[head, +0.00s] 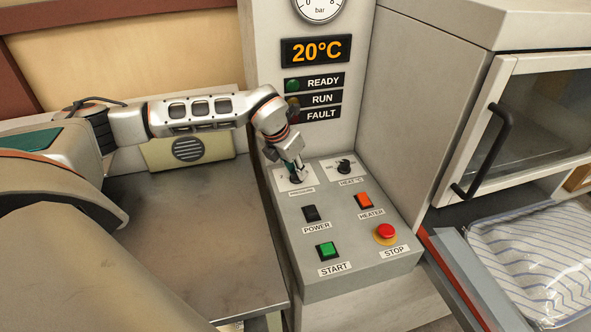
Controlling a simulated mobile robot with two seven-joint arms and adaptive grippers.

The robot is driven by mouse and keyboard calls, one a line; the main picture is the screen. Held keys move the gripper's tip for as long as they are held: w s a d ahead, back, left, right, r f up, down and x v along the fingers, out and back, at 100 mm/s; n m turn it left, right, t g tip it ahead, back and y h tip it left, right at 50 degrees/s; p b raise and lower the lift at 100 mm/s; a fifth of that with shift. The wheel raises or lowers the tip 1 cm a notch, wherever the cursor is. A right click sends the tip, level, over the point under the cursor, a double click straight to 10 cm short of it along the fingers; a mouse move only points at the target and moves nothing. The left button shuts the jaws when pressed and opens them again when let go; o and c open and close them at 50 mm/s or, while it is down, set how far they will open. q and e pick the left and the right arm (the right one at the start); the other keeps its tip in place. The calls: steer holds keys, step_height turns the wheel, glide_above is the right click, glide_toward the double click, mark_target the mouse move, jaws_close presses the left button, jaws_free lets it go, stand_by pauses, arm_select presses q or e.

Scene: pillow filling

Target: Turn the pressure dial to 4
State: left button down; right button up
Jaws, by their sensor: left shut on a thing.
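The pressure dial (295,180) sits at the upper left of the sloped grey control panel (345,225), above its "PRESSURE" label. My left gripper (294,173) comes down on it from above, with its fingers shut on the dial's knob. The fingers hide most of the knob and part of its scale, so I cannot read the setting. A round pressure gauge (319,8) marked "bar" is at the top, cut off by the picture edge; its needle cannot be made out. My right gripper is not in the head view.
Right of the dial is the HEAT °C knob (344,167). Below are the black POWER switch (311,213), orange HEATER switch (363,200), green START button (327,250) and red STOP button (385,232). A display (316,51) reads 20°C. A striped pillow (535,260) lies at right.

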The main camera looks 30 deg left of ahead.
arm_select(q)
steer(key=shift+m, duration=0.4)
steer(key=c, duration=1.8)
jaws_free()
steer(key=v, duration=1.2)
steer(key=shift+a, duration=0.1)
